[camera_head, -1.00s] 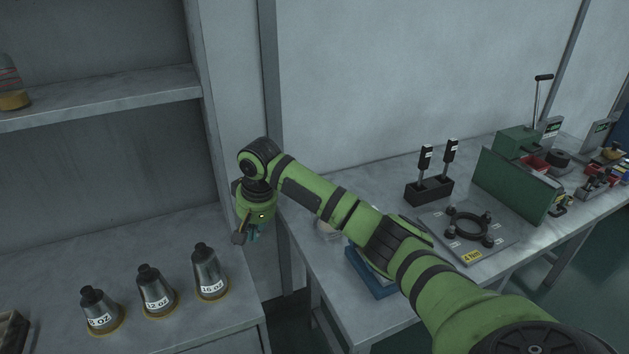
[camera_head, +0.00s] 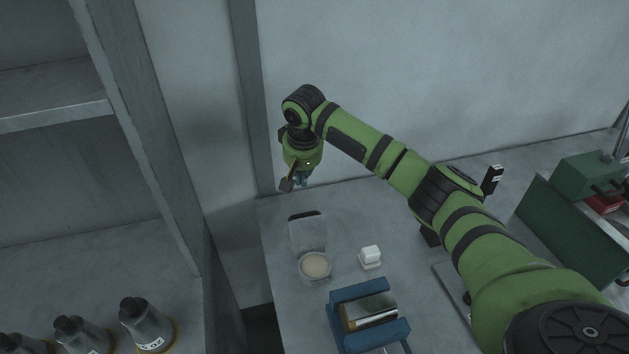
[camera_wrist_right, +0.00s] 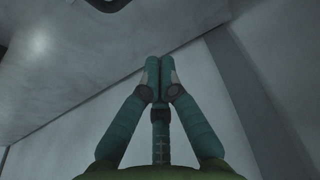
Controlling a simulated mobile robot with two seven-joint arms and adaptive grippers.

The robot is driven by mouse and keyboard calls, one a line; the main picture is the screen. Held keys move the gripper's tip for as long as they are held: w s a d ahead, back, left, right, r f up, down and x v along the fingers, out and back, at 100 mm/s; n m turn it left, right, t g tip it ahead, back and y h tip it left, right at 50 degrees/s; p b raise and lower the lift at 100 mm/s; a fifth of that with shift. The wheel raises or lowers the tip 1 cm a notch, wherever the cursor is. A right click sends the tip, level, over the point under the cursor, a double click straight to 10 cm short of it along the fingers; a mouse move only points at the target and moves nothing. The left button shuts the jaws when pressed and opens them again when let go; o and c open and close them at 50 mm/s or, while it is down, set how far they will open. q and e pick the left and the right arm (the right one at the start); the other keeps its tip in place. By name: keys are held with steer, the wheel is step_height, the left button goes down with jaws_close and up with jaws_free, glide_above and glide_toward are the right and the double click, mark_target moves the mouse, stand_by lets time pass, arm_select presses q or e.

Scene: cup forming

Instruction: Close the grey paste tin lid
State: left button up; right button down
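The grey paste tin (camera_head: 314,267) stands on the table near its left edge, with pale paste showing inside. Its grey lid (camera_head: 307,233) is open, tilted up and back on the far side of the tin. My right gripper (camera_head: 297,182) hangs above the table's back left corner, beyond the lid and apart from it. In the right wrist view its teal fingers (camera_wrist_right: 158,65) meet at the tips, with nothing between them. A dark rounded edge at the top of that view is too cut off to identify. My left gripper is not in view.
A white block (camera_head: 370,256) sits right of the tin. A blue holder with a metal cylinder (camera_head: 368,311) stands in front. A green machine (camera_head: 575,215) is at the right. Grey cup forms (camera_head: 146,324) stand on the shelf unit at lower left. A wall runs behind the table.

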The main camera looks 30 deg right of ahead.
mark_target(306, 228)
steer(key=x, duration=0.6)
steer(key=a+p+x, duration=0.1)
steer(key=x, duration=0.2)
steer(key=shift+s+f, duration=0.1)
steer(key=shift+s, duration=0.1)
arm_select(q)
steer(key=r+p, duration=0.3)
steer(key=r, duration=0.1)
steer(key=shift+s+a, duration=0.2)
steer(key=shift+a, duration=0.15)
arm_select(e)
steer(key=s, duration=0.1)
steer(key=s+r, duration=0.1)
steer(key=s+a+r, duration=0.1)
steer(key=shift+s, duration=0.35)
steer(key=shift+w+f, duration=0.1)
